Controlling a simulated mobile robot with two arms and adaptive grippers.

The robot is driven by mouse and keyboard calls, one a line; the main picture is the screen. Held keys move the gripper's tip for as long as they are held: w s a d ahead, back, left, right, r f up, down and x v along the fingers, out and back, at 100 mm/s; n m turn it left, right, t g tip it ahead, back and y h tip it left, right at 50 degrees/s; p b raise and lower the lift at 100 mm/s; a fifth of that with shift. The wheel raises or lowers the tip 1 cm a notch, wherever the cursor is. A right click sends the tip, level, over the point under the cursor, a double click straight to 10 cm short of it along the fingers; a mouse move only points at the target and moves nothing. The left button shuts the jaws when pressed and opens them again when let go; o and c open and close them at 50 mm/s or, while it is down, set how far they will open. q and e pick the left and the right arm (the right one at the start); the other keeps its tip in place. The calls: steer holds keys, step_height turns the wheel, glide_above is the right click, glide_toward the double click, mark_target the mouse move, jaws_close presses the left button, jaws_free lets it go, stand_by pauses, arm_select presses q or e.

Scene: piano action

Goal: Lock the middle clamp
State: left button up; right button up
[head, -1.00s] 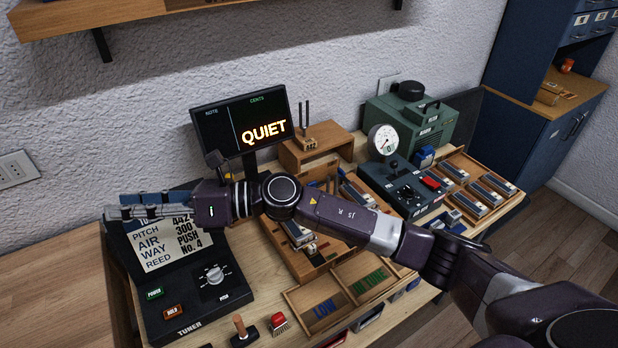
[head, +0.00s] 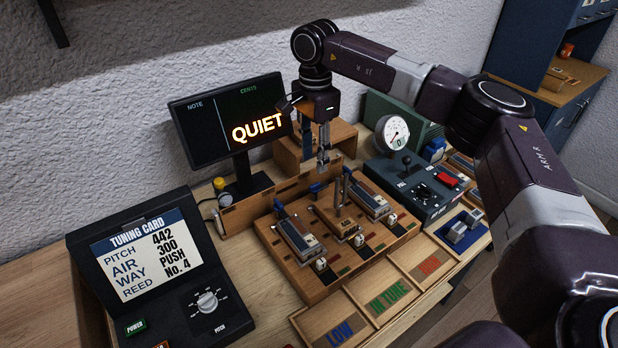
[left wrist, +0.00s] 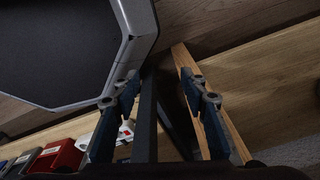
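A wooden board (head: 286,268) on the bench carries three clamp stations with blue levers. The middle clamp's blue lever (head: 316,187) sticks up at the back of the board, between the left lever (head: 280,208) and the right one. A grey two-pronged upright (head: 342,190) stands near the middle station. My right gripper (head: 323,163) points down just above and behind the middle lever; contact cannot be made out. Its fingers look close together, but their gap is unclear. My left gripper (left wrist: 160,90) shows in the left wrist view, fingers apart and nothing held between them.
The display reading QUIET (head: 228,125) stands behind the board on the left. The tuner with its card (head: 145,255) is at left. Sorting trays (head: 388,297) lie in front. A gauge box (head: 410,185) stands to the right, close to my right arm.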

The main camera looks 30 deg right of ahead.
mark_target(315, 184)
steer(key=shift+s+f, duration=0.3)
step_height(315, 184, down, 5)
steer(key=shift+s+f+p, duration=0.1)
steer(key=shift+p, duration=0.7)
steer(key=shift+a+f, duration=0.1)
steer(key=shift+f, duration=0.55)
steer(key=c, duration=0.7)
arm_select(q)
steer(key=shift+s+r, duration=0.3)
steer(key=shift+s, duration=0.3)
steer(key=shift+s+r, duration=0.3)
steer(key=shift+s, duration=0.3)
steer(key=shift+s+r, duration=0.3)
steer(key=shift+s, duration=0.3)
arm_select(e)
jaws_close()
